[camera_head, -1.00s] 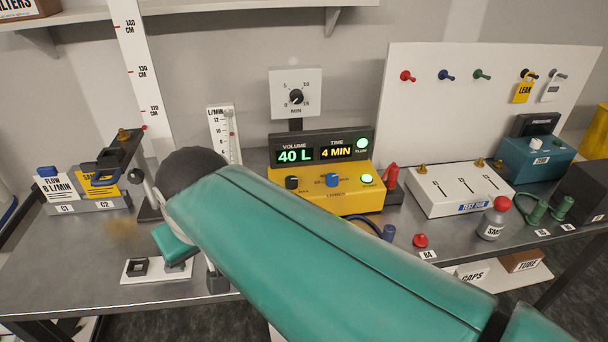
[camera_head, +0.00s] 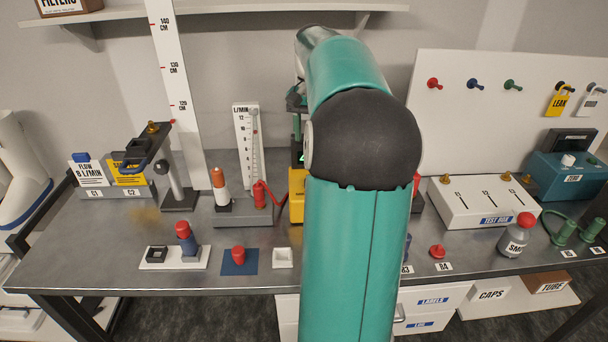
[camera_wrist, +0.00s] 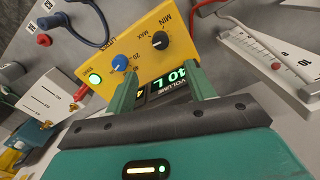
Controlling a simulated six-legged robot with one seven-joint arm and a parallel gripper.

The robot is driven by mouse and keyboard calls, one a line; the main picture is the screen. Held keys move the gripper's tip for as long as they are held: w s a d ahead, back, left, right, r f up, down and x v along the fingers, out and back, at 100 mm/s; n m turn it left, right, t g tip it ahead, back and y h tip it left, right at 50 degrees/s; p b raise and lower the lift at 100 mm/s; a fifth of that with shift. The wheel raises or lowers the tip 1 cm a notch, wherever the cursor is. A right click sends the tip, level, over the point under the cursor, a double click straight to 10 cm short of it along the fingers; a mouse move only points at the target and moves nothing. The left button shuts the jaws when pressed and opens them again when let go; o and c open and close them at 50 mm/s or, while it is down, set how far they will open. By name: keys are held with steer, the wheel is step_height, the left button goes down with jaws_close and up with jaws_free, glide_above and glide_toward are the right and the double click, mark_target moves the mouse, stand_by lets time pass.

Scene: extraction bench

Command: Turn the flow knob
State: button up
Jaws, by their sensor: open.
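The yellow control box (camera_wrist: 150,48) shows in the wrist view. It carries a black knob (camera_wrist: 160,40) marked MIN and MAX, a blue knob (camera_wrist: 119,63) and a lit green button (camera_wrist: 95,79). The black knob is likely the flow knob; its full label is not readable. My gripper (camera_wrist: 163,74) is open, its two green fingers apart and empty. The black knob lies beyond the fingertips; contact is not seen. In the head view my arm hides most of the yellow box (camera_head: 296,200).
A flow tube (camera_head: 247,150) and a red-handled item (camera_head: 262,195) stand left of the box. The white test box (camera_head: 485,200) stands right, near a red-capped bottle (camera_head: 517,235). A pegboard (camera_head: 480,120) with tags is behind. Cables run near the box.

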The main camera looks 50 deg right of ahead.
step_height(320, 180, down, 14)
steer(key=shift+r, duration=0.25)
steer(key=shift+c, duration=0.4)
steer(key=c, duration=0.9)
steer(key=shift+w+n, duration=0.1)
steer(key=shift+n, duration=2.9)
steer(key=o, duration=1)
